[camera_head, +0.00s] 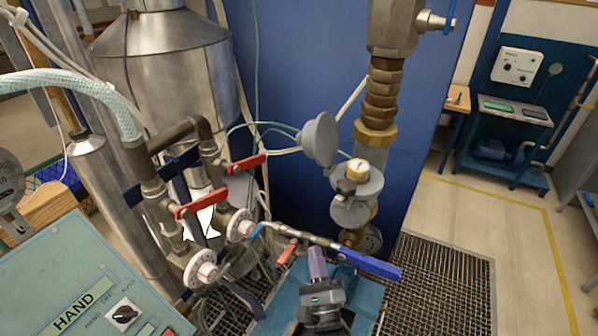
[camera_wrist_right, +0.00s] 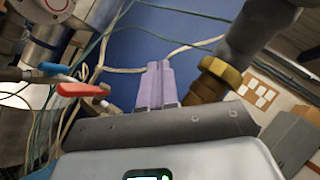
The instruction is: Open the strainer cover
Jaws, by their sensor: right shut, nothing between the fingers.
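A grey round cover (camera_head: 320,138) stands tipped up at the left of a grey meter-like body (camera_head: 358,190) with a brass-coloured top, on the vertical pipe. I cannot tell for certain whether this disc is the strainer cover. My right gripper (camera_head: 317,262) comes up from the bottom centre, below and in front of that body, apart from the cover. Its purple fingers are together and empty; they also show in the right wrist view (camera_wrist_right: 156,84). A brass fitting (camera_wrist_right: 220,72) shows right of the fingers there. My left gripper is not in view.
A blue-handled lever (camera_head: 370,264) lies just right of my right fingers. Red valve handles (camera_head: 200,205) and white dials (camera_head: 201,269) crowd the left. A green control panel (camera_head: 85,285) fills the lower left. Floor grating (camera_head: 440,285) lies clear at right.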

